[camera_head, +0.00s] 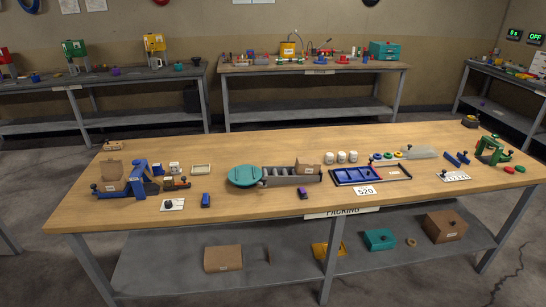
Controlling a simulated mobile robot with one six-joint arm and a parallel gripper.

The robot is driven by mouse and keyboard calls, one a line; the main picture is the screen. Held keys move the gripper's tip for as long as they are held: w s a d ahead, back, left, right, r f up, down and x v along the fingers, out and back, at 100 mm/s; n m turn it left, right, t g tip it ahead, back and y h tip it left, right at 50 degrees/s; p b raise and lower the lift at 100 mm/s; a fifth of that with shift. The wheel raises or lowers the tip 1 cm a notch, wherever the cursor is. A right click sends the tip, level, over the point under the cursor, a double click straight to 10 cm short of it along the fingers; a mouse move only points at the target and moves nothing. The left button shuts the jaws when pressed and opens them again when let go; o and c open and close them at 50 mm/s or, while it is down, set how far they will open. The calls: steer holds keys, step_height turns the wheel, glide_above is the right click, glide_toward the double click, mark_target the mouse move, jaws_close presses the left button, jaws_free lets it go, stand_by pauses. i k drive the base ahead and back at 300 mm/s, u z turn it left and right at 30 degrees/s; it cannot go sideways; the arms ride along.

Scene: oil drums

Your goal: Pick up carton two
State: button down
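Several brown cartons are in view, and their markings are too small to read, so I cannot tell which is carton two. A small carton (307,166) sits at the right end of a grey roller conveyor (280,181) on the packing table. Another carton (112,171) stands at the table's left end, beside a blue device (138,180). Two larger cartons are on the lower shelf: one at the left (223,259) and one at the right (444,226). My gripper is not in view.
The wooden packing table (250,148) has a clear strip along its back. A turquoise round disc (245,176) adjoins the conveyor's left end. A blue divided tray (355,175), white jars (341,157) and a green clamp-like device (491,149) stand further right. Other benches line the wall.

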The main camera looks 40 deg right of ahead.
mark_target(299, 169)
steer(key=u, duration=1.75)
steer(key=k, duration=0.1)
steer(key=z, duration=3.3)
steer(key=i, duration=0.55)
steer(key=z, duration=0.1)
steer(key=k, duration=0.55)
steer(key=u, duration=0.05)
